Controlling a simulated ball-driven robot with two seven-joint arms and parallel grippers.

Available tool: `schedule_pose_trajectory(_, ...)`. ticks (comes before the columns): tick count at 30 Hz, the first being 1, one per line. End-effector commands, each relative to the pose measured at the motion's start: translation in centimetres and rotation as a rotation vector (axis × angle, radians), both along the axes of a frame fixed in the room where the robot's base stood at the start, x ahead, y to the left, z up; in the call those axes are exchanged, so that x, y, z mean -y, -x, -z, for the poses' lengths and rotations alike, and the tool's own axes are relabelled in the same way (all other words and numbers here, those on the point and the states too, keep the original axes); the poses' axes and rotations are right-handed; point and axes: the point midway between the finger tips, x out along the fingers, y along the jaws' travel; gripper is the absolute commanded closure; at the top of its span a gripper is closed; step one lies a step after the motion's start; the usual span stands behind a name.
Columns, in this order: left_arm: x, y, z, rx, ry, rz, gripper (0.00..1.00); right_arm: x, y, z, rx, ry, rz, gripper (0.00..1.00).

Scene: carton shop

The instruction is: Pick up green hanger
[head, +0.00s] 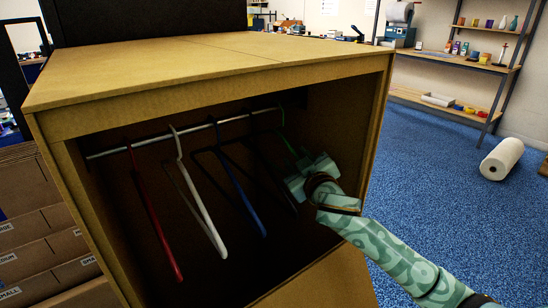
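The green hanger (288,143) hangs at the right end of the metal rod (195,130) inside the cardboard box. Only its hook and part of its upper body show; the rest is dark or hidden behind my gripper. My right gripper (300,176) reaches in from the right and overlaps the green hanger's body below the hook. I cannot tell whether its fingers touch or hold the hanger. My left gripper is not in view.
A black hanger (274,176), a blue hanger (243,196), a white hanger (197,203) and a red hanger (150,212) hang left of the green one. The box top (200,66) and side walls enclose them. A white roll (502,158) lies on the blue floor.

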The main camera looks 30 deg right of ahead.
Motion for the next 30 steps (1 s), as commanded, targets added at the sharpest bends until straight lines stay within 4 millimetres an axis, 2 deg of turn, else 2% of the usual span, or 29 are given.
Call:
schedule_pose_trajectory(7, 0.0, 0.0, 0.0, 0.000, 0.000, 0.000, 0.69, 0.1, -0.3, -0.2, 0.001, 0.000, 0.000, 0.66)
schedule_pose_trajectory(8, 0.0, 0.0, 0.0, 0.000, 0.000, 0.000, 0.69, 0.1, -0.3, -0.2, 0.001, 0.000, 0.000, 0.71)
schedule_pose_trajectory(11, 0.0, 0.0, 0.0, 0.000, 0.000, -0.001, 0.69, 0.1, -0.3, -0.2, 0.001, -0.001, 0.000, 0.99)
schedule_pose_trajectory(23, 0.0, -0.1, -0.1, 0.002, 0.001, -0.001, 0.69, 0.1, -0.3, -0.4, 0.002, -0.001, -0.001, 1.00)
schedule_pose_trajectory(30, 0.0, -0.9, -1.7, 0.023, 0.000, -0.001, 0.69, 0.1, -0.2, -3.1, 0.007, -0.002, 0.000, 1.00)
